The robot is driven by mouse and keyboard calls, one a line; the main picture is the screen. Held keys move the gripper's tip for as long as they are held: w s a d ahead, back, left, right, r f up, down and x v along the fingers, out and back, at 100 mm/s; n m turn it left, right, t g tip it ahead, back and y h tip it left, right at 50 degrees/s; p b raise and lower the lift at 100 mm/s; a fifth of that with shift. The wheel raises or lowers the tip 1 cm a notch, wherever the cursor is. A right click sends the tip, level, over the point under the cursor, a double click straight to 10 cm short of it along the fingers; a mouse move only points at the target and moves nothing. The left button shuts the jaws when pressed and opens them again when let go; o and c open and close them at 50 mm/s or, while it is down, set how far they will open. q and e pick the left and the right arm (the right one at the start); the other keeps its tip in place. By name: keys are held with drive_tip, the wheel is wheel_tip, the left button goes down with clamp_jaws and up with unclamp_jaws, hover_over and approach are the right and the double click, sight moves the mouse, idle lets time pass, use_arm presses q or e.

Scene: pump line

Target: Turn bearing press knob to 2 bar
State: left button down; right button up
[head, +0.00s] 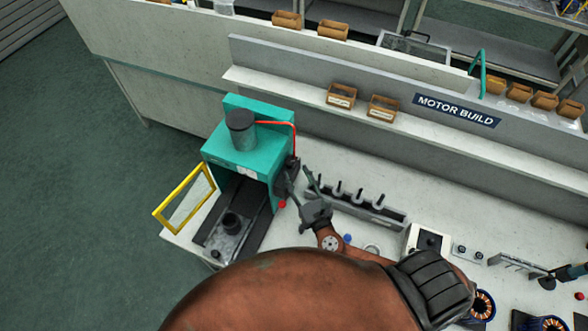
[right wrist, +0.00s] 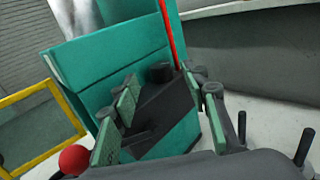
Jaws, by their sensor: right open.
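The bearing press (head: 262,160) is a teal box-shaped machine with a dark cylinder on top, at the left end of the bench. A dark unit sits on its right side, where the red hose ends. In the right wrist view a short black round knob (right wrist: 160,73) stands on this unit. Its scale and setting cannot be read. My right gripper (head: 301,184) is open beside that side of the press. In the right wrist view its green-padded fingers (right wrist: 170,97) stand either side of the unit, with the knob beyond the gap, apparently not gripped. My left gripper is out of view.
A yellow-framed guard (head: 185,198) stands open at the press's left. A red ball-shaped part (right wrist: 74,160) is close to my gripper at lower left. A rack of upright pegs (head: 357,205) stands right of the gripper. Small bins (head: 382,108) sit on the shelf behind.

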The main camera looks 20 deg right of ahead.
drive_tip(key=shift+s+a, duration=0.1)
drive_tip(key=shift+s, duration=2.05)
